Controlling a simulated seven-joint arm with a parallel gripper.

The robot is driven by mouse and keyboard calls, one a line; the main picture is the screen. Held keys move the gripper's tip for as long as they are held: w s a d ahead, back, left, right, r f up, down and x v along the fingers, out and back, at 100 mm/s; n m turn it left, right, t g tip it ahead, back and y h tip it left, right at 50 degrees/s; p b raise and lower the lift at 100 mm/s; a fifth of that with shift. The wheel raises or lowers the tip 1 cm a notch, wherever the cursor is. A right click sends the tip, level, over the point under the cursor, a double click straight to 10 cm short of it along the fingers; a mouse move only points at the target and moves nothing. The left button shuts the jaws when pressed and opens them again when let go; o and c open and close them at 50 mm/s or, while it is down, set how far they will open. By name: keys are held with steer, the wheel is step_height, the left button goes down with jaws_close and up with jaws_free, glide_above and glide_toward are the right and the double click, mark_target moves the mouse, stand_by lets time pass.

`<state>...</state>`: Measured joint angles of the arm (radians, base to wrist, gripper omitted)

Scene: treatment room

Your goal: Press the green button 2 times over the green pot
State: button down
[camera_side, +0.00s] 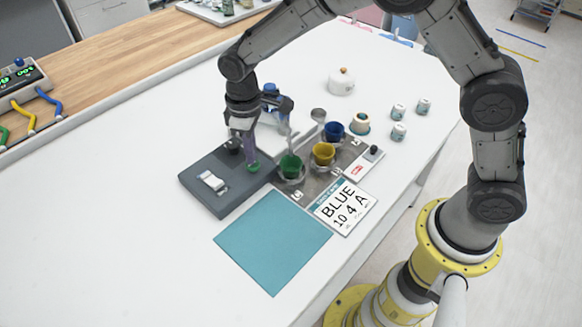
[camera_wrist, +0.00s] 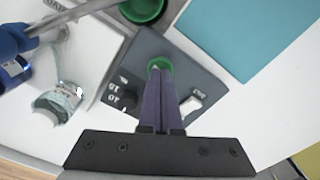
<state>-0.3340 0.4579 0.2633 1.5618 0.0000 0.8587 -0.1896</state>
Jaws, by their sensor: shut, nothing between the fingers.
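The green button (camera_side: 254,168) sits on a dark grey control box (camera_side: 217,202), and it also shows in the wrist view (camera_wrist: 159,63). My gripper (camera_side: 252,160) is shut and empty, its purple fingers pointing down at the button. In the wrist view my fingertips (camera_wrist: 161,76) overlap the button's near edge; I cannot tell whether they press it. The green pot (camera_side: 291,168) stands right of the box, beside the yellow pot (camera_side: 324,153) and blue pot (camera_side: 334,131). Part of the green pot shows at the top of the wrist view (camera_wrist: 142,8).
The box also has a white switch (camera_side: 212,182) and a black knob (camera_side: 233,146). A teal mat (camera_side: 272,243) and a BLUE 10 4 A card (camera_side: 345,207) lie in front. The table's left is clear.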

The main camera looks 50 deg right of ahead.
steer(key=shift+f, duration=1.1)
steer(key=shift+r, duration=1.5)
steer(key=shift+f, duration=0.1)
